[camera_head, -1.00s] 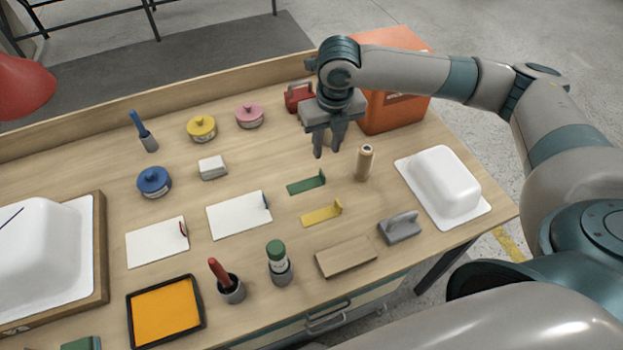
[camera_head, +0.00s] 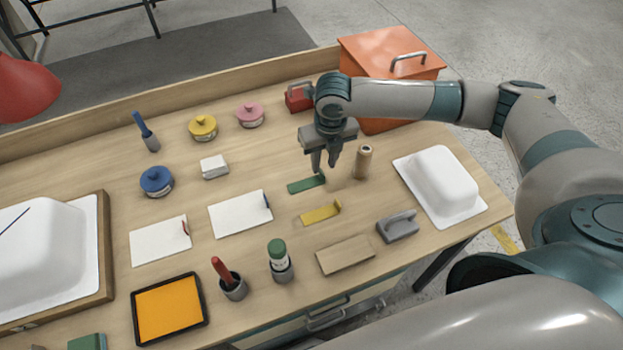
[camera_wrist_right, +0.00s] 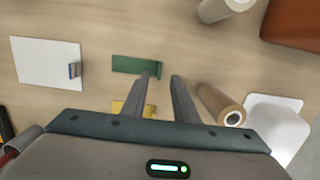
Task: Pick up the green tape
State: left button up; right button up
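The green tape (camera_head: 303,185) is a short flat strip with a raised end at its right, lying on the wooden table in the head view. It also shows in the right wrist view (camera_wrist_right: 135,65), just ahead of the fingers. My right gripper (camera_head: 323,171) is open and empty, pointing down over the tape's raised right end. In the right wrist view its two fingers (camera_wrist_right: 166,76) are apart, the left one close to that raised end. I cannot tell whether they touch. My left gripper is not in view.
A cardboard-coloured roll (camera_head: 364,162) stands just right of my right gripper. A yellow tape strip (camera_head: 320,214) lies in front. An orange box (camera_head: 390,55) stands behind, a white tub shell (camera_head: 442,185) at the right. White cards (camera_head: 238,214) lie left.

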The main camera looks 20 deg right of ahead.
aim_at(322, 172)
jog(key=shift+w+f+p, duration=0.15)
jog(key=shift+f+p, duration=0.15)
jog(key=shift+f, duration=0.7)
jog(key=shift+w+f+p, duration=0.15)
jog(key=shift+f+p, duration=0.1)
jog(key=shift+f, duration=0.7)
grip_shut()
